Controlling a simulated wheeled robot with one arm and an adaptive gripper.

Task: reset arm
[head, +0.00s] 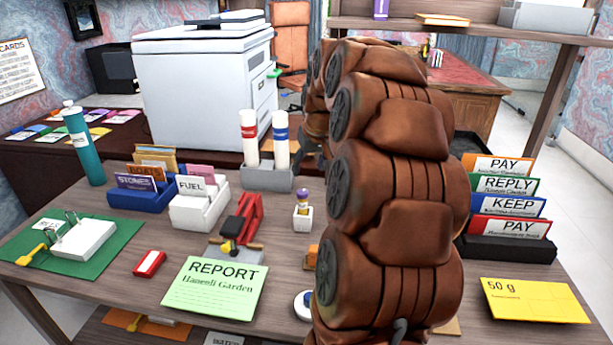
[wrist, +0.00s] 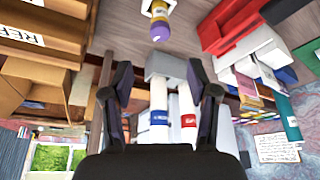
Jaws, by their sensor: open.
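My arm, brown and segmented, rises in the middle of the head view and covers part of the desk (head: 390,336). My gripper (wrist: 165,85) shows in the wrist view, its two dark fingers spread apart with nothing held between them. The wrist view appears upside down. Beyond the fingers stand two white tubes, one with a blue band (wrist: 159,118) and one with a red band (wrist: 188,121), in a grey holder (wrist: 165,65).
A green REPORT sheet (head: 215,288), a red stapler-like tool (head: 248,215), a FUEL box (head: 198,215) and a teal bottle (head: 84,150) are left of my arm. A card rack (head: 507,249) and yellow 50 g envelope (head: 535,300) are right. A shelf (head: 470,30) stands behind.

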